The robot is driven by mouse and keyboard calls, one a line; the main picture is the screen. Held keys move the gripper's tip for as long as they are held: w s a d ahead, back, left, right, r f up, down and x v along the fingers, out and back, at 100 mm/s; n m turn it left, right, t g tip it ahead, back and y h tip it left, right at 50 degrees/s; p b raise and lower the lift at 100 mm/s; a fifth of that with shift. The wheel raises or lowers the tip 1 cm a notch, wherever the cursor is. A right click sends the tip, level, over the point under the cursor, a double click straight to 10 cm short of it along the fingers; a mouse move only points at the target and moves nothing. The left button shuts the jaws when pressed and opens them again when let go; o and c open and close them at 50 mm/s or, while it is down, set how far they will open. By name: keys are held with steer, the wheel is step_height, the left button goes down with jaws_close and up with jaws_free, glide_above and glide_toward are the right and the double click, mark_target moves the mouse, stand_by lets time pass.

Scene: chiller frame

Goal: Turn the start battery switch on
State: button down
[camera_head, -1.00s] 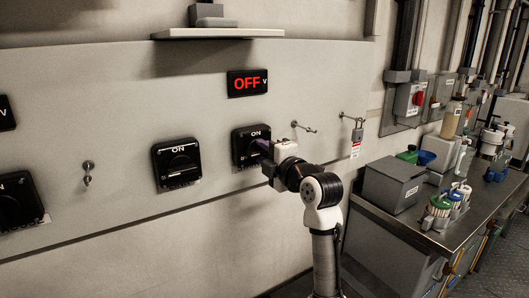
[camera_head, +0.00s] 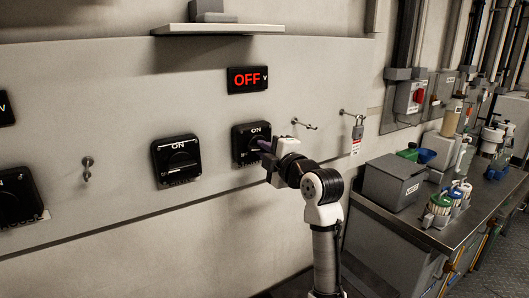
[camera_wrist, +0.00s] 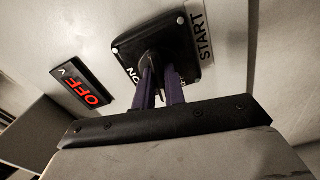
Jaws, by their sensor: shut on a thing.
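The start battery switch (camera_head: 240,142) is a square black plate with a white ON mark, on the pale wall panel below a display. In the wrist view the same switch (camera_wrist: 184,30) has a START label (camera_wrist: 203,37) beside it. My gripper (camera_head: 262,145) is at the front of the switch. Its two purple fingers (camera_wrist: 155,70) are shut on the switch's knob, which they mostly hide. The display (camera_head: 248,80) above reads OFF in red; it also shows in the wrist view (camera_wrist: 85,90).
A second black switch (camera_head: 176,161) is to the left, with another at the far left edge. Hooks and a hanging padlock (camera_head: 357,132) are to the right. A small shelf (camera_head: 217,29) juts out above. A cluttered metal bench (camera_head: 415,225) stands at the right.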

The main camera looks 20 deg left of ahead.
steer(key=m, duration=0.4)
steer(key=shift+m+p, duration=0.95)
steer(key=shift+m, duration=5.15)
steer(key=c, duration=1.5)
jaws_free()
steer(key=shift+o, duration=0.2)
